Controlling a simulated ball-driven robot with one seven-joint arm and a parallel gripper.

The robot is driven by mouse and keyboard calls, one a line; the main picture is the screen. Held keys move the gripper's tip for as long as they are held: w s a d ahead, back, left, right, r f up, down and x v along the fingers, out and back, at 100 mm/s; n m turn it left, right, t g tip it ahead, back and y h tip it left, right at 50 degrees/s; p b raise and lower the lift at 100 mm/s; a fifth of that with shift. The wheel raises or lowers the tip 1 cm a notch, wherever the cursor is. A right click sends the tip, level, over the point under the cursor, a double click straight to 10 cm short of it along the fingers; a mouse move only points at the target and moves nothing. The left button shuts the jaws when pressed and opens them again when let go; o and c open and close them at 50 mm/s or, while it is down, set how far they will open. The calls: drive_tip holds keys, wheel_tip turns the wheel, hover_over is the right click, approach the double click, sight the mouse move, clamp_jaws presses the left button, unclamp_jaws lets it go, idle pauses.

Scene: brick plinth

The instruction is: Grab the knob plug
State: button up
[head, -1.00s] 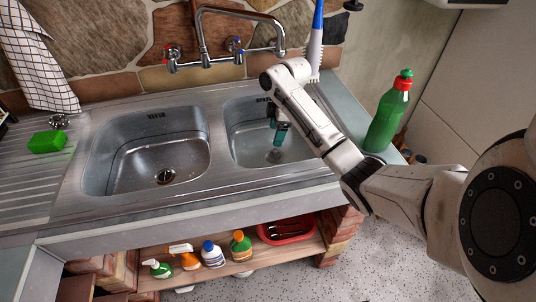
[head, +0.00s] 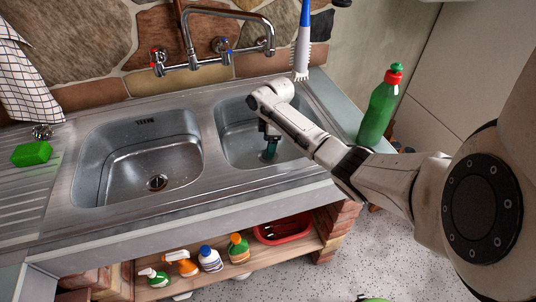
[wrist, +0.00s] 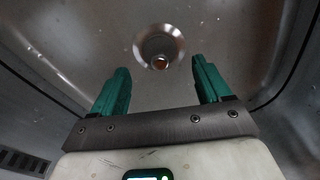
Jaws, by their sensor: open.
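The knob plug (wrist: 160,62) appears in the wrist view as a small, shiny round piece in the middle of a metal drain ring, on the floor of the right basin. My gripper (wrist: 160,66) has its two teal fingers spread wide, one on each side of the plug in the picture, with nothing between them. In the head view my gripper (head: 270,149) points down inside the right basin, over its drain, and hides most of the plug there. I cannot tell the exact height left between fingertips and plug.
The right basin's walls (head: 228,125) surround my gripper. The left basin (head: 110,165) is empty. The tap (head: 225,45) stands behind. A brush (head: 302,45) is at the back, a green bottle (head: 380,108) at right, and a green sponge (head: 31,153) at left.

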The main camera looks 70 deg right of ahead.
drive_tip(key=shift+w+f, duration=0.1)
drive_tip(key=shift+f, duration=1.7)
drive_tip(key=c, duration=1.1)
drive_tip(key=shift+r, duration=0.1)
